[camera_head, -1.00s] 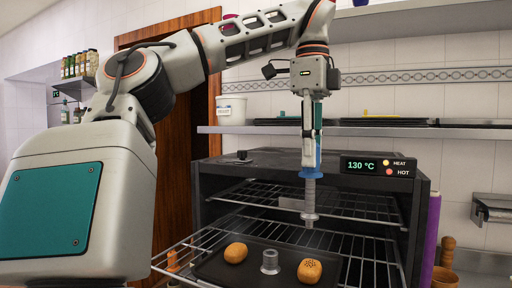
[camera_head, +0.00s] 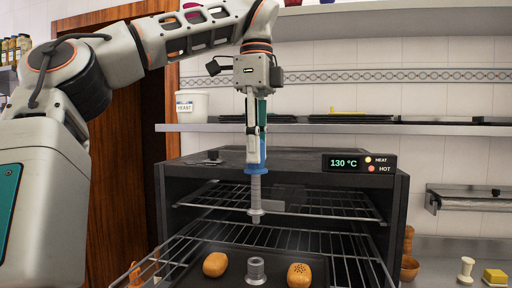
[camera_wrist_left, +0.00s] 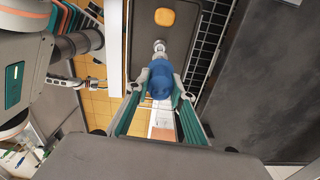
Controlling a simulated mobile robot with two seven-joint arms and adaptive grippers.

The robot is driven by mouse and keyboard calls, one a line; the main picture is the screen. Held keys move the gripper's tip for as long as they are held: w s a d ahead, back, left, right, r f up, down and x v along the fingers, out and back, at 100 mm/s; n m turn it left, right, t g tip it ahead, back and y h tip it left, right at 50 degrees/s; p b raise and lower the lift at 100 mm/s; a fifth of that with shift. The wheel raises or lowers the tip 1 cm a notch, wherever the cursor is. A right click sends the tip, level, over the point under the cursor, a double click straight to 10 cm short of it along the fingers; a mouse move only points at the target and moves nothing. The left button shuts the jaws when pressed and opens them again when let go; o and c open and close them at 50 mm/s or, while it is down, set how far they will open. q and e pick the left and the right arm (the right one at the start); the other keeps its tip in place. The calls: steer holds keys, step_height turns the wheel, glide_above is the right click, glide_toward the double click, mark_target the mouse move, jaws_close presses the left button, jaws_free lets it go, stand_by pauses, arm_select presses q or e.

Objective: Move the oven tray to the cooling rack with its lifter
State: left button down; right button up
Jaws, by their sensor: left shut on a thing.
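The lifter has a blue collar (camera_head: 255,168) and a grey ribbed shaft (camera_head: 256,192) with a flanged foot. My left gripper (camera_head: 255,150) is shut on it and holds it upright. The dark oven tray (camera_head: 240,261) lies on the pulled-out oven rack, with a bun on each side of a metal socket (camera_head: 256,270). The lifter's foot hangs above the socket, apart from it in the head view. In the left wrist view, the lifter's blue part (camera_wrist_left: 160,80) sits between my fingers, over the tray. I cannot make out a cooling rack.
The oven (camera_head: 388,200) stands open behind the tray, with another wire rack (camera_head: 335,207) inside and a 130 °C display. A wall shelf (camera_head: 340,128) runs behind the gripper. A wooden mill (camera_head: 408,240) and small items stand at right.

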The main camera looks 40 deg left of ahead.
mark_target(256, 176)
steer(key=shift+d, duration=0.15)
arm_select(q)
steer(key=shift+f, duration=0.15)
steer(key=shift+f+b, duration=0.55)
step_height(256, 176, down, 2)
steer(key=shift+f+b, duration=0.15)
steer(key=shift+b, duration=0.75)
steer(key=shift+f+b, duration=0.35)
steer(key=shift+f, duration=0.1)
steer(key=shift+f+b, duration=0.4)
steer(key=shift+f, duration=0.2)
steer(key=shift+f+b, duration=0.35)
steer(key=shift+f, duration=0.25)
arm_select(e)
steer(key=shift+w+a+f+y, duration=0.2)
steer(key=shift+w+a+f, duration=0.1)
steer(key=shift+a+f, duration=0.35)
steer(key=shift+w+a+f+y, duration=0.25)
steer(key=shift+a+f, duration=0.3)
steer(key=shift+a, duration=0.15)
steer(key=shift+r, duration=0.25)
steer(key=shift+w+r, duration=0.1)
steer(key=shift+r, duration=0.15)
